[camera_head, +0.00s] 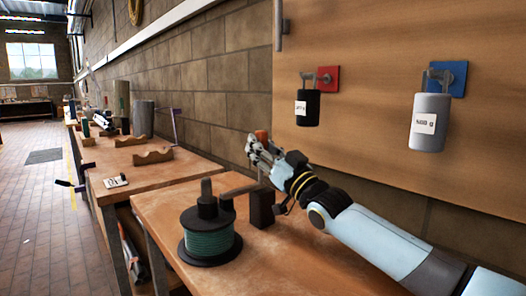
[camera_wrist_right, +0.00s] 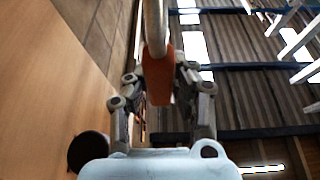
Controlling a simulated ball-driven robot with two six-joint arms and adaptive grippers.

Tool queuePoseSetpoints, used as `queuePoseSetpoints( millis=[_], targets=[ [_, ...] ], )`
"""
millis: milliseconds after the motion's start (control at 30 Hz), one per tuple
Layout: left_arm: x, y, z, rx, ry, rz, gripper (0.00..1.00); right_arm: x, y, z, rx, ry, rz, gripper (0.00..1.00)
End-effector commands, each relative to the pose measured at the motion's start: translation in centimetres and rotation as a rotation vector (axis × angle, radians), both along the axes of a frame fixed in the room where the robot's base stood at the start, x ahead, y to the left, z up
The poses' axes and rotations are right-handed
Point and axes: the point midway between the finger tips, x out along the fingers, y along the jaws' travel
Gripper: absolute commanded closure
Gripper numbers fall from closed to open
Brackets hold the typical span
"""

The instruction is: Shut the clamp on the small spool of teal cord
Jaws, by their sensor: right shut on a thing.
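The spool of teal cord (camera_head: 208,243) stands on the near wooden bench, with dark flanges and a dark hub on top. Right of it is the dark clamp block (camera_head: 262,209), with a dark arm (camera_head: 240,190) reaching toward the spool's top. I cannot tell whether the arm touches the hub. My right gripper (camera_head: 262,148) is above the block, shut on an orange grip (camera_head: 262,135). In the right wrist view the orange grip (camera_wrist_right: 159,80) sits between the fingers, with a pale metal rod (camera_wrist_right: 155,25) running from it. My left gripper is not in view.
A black weight (camera_head: 307,108) and a grey weight (camera_head: 429,122) hang on the wooden panel at right. Farther benches hold wooden cradles (camera_head: 153,157), cylinders (camera_head: 143,118) and a small card (camera_head: 116,181).

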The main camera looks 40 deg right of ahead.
Motion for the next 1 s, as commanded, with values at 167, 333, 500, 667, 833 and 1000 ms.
queuePoseSetpoints(
  millis=[167, 333, 500, 667, 833, 1000],
  targets=[
    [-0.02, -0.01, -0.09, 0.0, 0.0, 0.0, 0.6, -0.03, 0.1, -0.12, -0.01, 0.001, -0.001, 1.0],
    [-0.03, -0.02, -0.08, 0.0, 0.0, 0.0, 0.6, -0.04, 0.11, -0.15, -0.01, 0.002, -0.001, 1.0],
    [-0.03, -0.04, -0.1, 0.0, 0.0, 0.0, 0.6, -0.05, 0.11, -0.19, -0.01, 0.002, -0.001, 0.7],
    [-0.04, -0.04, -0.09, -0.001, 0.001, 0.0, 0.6, -0.04, 0.09, -0.14, -0.01, 0.002, -0.001, 0.54],
    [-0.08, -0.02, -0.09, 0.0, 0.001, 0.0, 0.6, -0.03, 0.08, -0.12, -0.01, 0.001, -0.001, 0.54],
    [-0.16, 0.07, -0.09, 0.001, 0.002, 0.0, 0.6, -0.88, 0.01, -0.58, -0.01, 0.003, 0.0, 0.54]
  ],
)
